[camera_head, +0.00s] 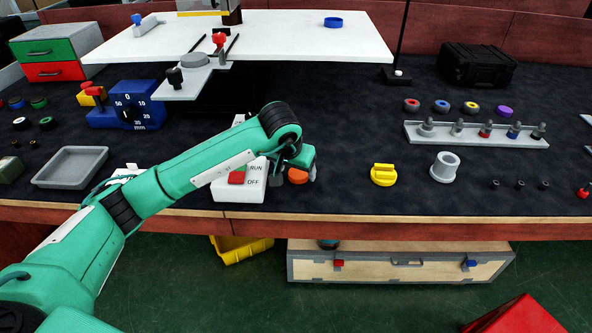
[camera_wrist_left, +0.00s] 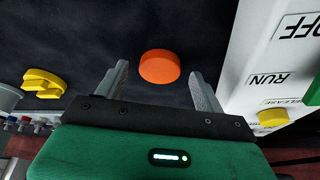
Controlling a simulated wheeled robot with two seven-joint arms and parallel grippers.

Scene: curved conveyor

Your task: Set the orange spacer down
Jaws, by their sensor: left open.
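The orange spacer (camera_head: 298,176) sits on the dark bench mat near the front edge, just right of the white RUN/OFF switch box. In the left wrist view the orange spacer (camera_wrist_left: 160,66) shows as a round disc. My left gripper (camera_wrist_left: 160,80) is open, with one finger on each side of the spacer and a gap to it on both sides. In the head view the left gripper (camera_head: 298,168) is over the spacer and partly hides it. My right gripper is not in view.
The switch box (camera_head: 240,185) with a red rocker stands close on the left. A yellow knobbed piece (camera_head: 384,175) and a grey flanged cylinder (camera_head: 445,166) are to the right. A grey tray (camera_head: 70,167) is far left. Bare mat lies between spacer and yellow piece.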

